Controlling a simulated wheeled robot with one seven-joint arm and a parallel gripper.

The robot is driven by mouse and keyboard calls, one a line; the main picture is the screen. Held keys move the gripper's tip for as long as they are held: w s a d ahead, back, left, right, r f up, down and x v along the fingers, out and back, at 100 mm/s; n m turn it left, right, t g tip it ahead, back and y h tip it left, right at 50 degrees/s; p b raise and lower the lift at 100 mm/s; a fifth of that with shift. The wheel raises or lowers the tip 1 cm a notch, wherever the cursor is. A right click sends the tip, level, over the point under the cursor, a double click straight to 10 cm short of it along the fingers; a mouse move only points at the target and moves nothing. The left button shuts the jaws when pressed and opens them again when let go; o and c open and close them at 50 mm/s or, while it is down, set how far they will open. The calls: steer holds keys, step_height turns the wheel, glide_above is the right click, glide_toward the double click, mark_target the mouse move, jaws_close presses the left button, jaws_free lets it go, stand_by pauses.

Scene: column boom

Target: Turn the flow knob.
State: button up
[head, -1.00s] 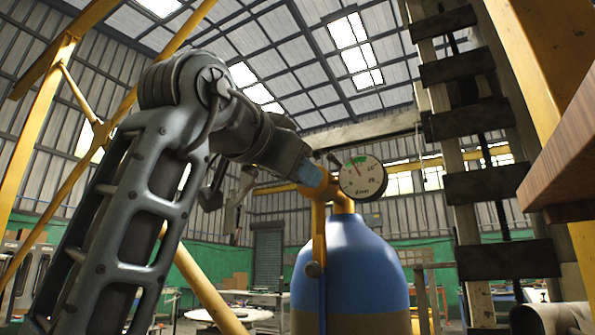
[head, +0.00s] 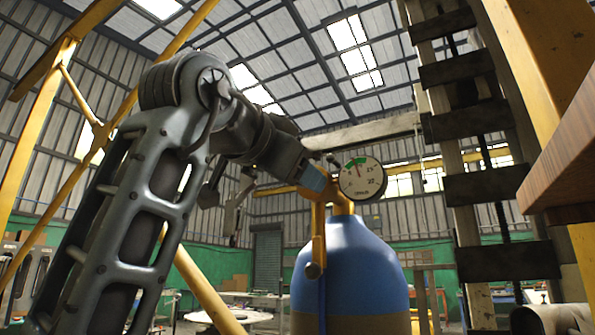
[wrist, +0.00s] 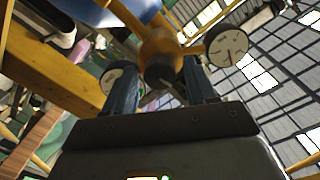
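A blue gas cylinder (head: 350,265) stands upright with a brass-yellow valve body (head: 343,207) on its top. A round white gauge (head: 361,178) with a green band faces me on the valve's right. In the wrist view the dark round flow knob (wrist: 159,73) sits on the front of the yellow valve body (wrist: 160,42). My gripper (wrist: 160,75) has one blue finger on each side of the knob and appears shut on it. In the head view my gripper (head: 314,178) is at the valve's upper left and hides the knob.
A yellow-framed post (head: 535,90) and a wooden shelf edge (head: 560,165) stand close on the right. Yellow bars (head: 60,60) cross at the left. The wrist view shows two gauges, right (wrist: 228,48) and left (wrist: 118,78).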

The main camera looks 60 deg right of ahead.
steer(key=shift+o, duration=0.2)
steer(key=a, duration=0.7)
steer(key=shift+a+r, duration=0.15)
steer(key=shift+a, duration=0.25)
steer(key=shift+s, duration=0.1)
